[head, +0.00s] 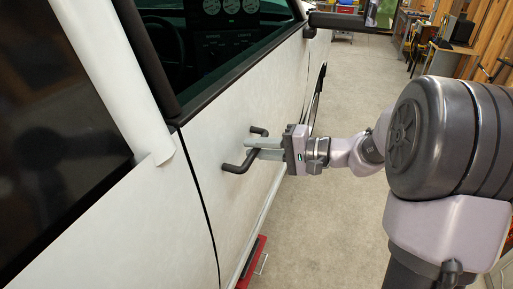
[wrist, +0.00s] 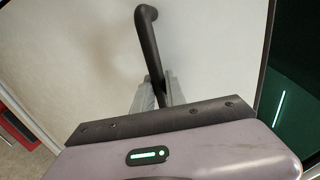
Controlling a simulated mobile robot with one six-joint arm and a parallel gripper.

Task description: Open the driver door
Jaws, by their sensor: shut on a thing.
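The driver door (head: 237,120) is a white panel on the left in the head view, with a dark window above it. It appears closed, with a thin dark gap along its edge. A dark bar handle (head: 238,167) stands out from the door. My gripper (head: 254,148) reaches the handle from the right and is shut on it around its middle. In the wrist view the handle (wrist: 148,45) runs down from the top between the fingers of my gripper (wrist: 157,92). The fingers partly hide the handle's middle.
A side mirror (head: 338,20) juts out at the top. A red object (head: 251,262) lies low beside the truck. Grey floor (head: 345,100) is open to the right of the truck. Benches and a chair (head: 418,45) stand by the wooden wall at the far right.

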